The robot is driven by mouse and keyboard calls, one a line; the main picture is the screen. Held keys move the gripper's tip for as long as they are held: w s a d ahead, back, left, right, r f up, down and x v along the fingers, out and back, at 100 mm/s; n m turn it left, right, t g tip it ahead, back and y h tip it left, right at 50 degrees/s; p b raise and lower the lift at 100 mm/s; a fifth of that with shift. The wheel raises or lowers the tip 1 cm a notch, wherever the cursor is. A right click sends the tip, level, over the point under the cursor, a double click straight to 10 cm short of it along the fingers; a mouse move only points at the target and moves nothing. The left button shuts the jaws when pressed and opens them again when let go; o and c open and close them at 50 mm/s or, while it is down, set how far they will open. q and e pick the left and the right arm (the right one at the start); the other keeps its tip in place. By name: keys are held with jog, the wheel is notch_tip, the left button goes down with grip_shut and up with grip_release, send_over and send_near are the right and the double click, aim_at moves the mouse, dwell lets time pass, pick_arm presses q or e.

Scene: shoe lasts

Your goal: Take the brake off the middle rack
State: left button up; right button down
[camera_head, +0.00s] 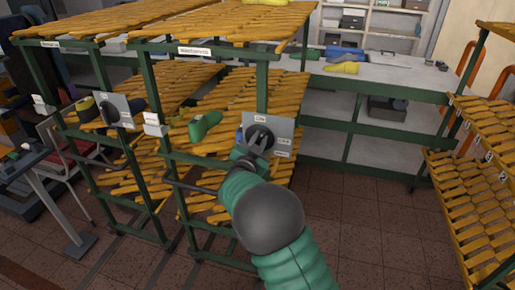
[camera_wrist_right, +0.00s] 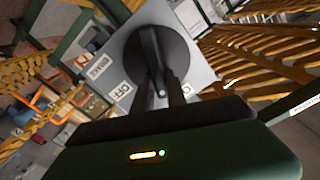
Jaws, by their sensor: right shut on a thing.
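The middle rack (camera_head: 262,85) has dark green posts and yellow slatted shelves. A grey plate (camera_head: 284,126) with small white labels is fixed on its post and carries a round black knob (camera_head: 258,138). My right gripper (camera_head: 256,148) is at the knob, its fingers on the raised grip bar. In the right wrist view the fingers (camera_wrist_right: 167,92) are shut on the bar of the black knob (camera_wrist_right: 155,58). There the labels on the plate (camera_wrist_right: 188,52) read BRAKE and OFF, and a third is partly hidden. My left gripper is not in view.
Another rack (camera_head: 100,75) stands to the left with its own knob plate (camera_head: 117,110). A third rack (camera_head: 478,190) stands at the right. A long grey bench (camera_head: 390,75) runs behind. Brown tiled floor (camera_head: 375,225) is clear between the middle and right racks.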

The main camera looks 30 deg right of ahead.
jog(key=shift+s+d+f+m+b, duration=0.2)
jog(key=shift+f+m+b, duration=0.25)
jog(key=shift+m+b, duration=1.95)
jog(key=shift+s+d+f+m+b, duration=0.15)
jog(key=shift+f+m+b, duration=0.3)
jog(key=shift+m+b, duration=1.95)
jog(key=shift+s+d+f+m+b, duration=0.15)
jog(key=shift+f+m+b, duration=0.3)
jog(key=shift+m+b, duration=1.95)
jog(key=shift+a+n+b, duration=0.1)
jog(key=shift+n+b, duration=0.7)
jog(key=c, duration=1.6)
grip_release()
jog(key=shift+s, duration=0.1)
jog(key=shift+c, duration=0.2)
jog(key=o, duration=0.3)
jog(key=shift+r, duration=0.1)
jog(key=v, duration=1.6)
jog(key=shift+s+a, duration=0.15)
jog(key=shift+a, duration=0.15)
